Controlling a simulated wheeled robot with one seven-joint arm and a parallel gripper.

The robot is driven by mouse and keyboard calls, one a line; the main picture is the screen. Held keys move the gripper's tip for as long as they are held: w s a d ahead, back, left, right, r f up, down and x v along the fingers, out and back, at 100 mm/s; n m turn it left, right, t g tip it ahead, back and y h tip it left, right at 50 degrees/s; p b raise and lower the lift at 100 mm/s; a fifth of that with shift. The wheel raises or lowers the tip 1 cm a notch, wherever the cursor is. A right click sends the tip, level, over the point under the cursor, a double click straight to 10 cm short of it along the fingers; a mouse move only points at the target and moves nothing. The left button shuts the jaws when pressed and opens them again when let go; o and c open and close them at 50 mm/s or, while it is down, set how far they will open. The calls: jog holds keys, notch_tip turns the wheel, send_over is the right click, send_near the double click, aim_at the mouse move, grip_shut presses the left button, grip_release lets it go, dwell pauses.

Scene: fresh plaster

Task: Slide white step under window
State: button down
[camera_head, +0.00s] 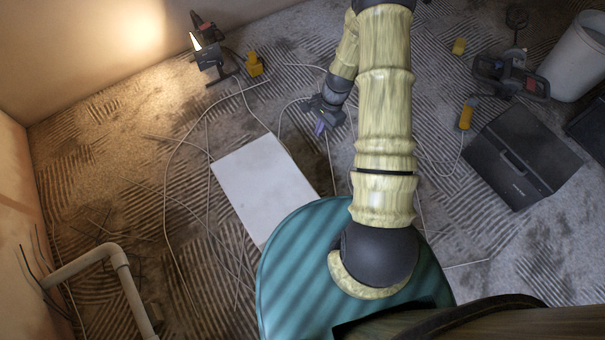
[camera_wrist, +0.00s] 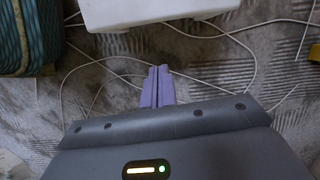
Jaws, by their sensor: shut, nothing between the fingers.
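The white step (camera_head: 262,182) is a flat white slab-topped block on the floor, left of my arm in the head view. Its lower right corner is hidden behind my teal base. In the wrist view the step (camera_wrist: 150,10) shows at the top edge, beyond the fingertips and apart from them. My gripper (camera_head: 319,128) is low near the floor, just right of the step's upper right side. In the wrist view its purple fingers (camera_wrist: 157,87) are shut together with nothing between them. I cannot make out a window in either view.
Pale cables (camera_head: 172,165) loop over the ridged floor around the step. A lit work lamp (camera_head: 208,50) stands at the upper left by the wall. A pipe (camera_head: 105,256) is at the lower left. A black case (camera_head: 520,155) and white bucket (camera_head: 577,58) are at the right.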

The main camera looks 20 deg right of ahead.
notch_tip(320, 180, down, 9)
jog(key=m+b, duration=0.1)
jog(key=b, duration=0.1)
jog(key=shift+d+f+m+b, duration=0.2)
jog(key=shift+d+m+b, duration=0.05)
jog(key=shift+m+b, duration=0.15)
jog(key=shift+f+y, duration=0.1)
jog(key=shift+y, duration=0.2)
jog(key=s+a+f+b, duration=0.1)
jog(key=a+f+b, duration=0.5)
jog(key=f, duration=0.3)
jog(key=shift+s+a+f+b, duration=0.2)
jog(key=shift+s+a+b, duration=0.1)
jog(key=shift+s+a, duration=0.05)
